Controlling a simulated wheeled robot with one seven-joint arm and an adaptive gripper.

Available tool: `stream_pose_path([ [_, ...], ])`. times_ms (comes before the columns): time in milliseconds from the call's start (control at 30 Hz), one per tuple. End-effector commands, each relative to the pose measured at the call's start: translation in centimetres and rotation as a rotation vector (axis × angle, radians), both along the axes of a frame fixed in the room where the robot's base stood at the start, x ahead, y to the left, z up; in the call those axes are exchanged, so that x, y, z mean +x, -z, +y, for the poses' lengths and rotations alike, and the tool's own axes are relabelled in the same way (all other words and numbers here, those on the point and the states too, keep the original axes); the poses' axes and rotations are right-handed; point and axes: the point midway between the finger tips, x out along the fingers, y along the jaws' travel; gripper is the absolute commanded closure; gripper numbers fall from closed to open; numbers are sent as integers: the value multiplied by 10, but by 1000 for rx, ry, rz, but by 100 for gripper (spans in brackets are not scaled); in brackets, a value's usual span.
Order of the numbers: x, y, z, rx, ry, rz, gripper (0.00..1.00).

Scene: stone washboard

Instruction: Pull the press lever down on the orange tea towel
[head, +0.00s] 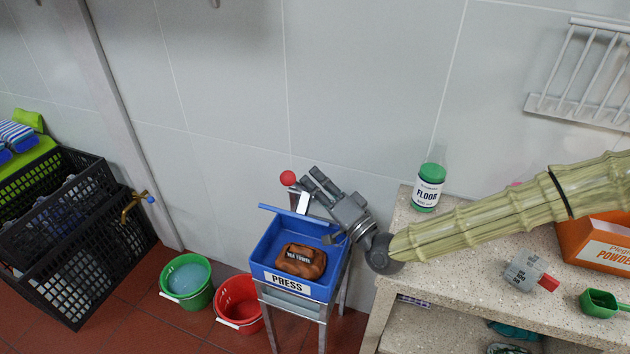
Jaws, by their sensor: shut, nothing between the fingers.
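The press is a blue box (262,262) labelled PRESS on a metal stand, with a raised blue lid edge at its back. The orange-brown tea towel (301,262) lies bundled inside it. The lever shows as a red ball knob (288,177) with a pale bar (303,202) behind the box. My gripper (314,182) is shut and empty, reaching from the right over the back right of the box. Its fingertips are just right of the red knob; I cannot tell whether they touch the lever. The lower part of the lever is hidden.
A speckled stone counter (450,240) stands right, carrying a green FLOOR bottle (429,188), a grey bottle with a red cap (526,270), a green scoop (599,303) and an orange powder box (600,245). Green (203,295) and red (221,309) buckets stand left of the press. Black crates (90,250) are far left.

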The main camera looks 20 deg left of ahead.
Motion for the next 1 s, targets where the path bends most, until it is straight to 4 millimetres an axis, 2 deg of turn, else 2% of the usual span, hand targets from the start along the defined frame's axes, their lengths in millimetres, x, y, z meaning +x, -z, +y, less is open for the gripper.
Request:
stream_pose_path([
  [167, -1, 1, -1, -1, -1, 1, 100],
  [333, -7, 4, -15, -1, -1, 1, 100],
  [800, -42, 4, -90, 0, 2, 2, 100],
  [1000, -53, 3, -111, 1, 1, 0, 100],
])
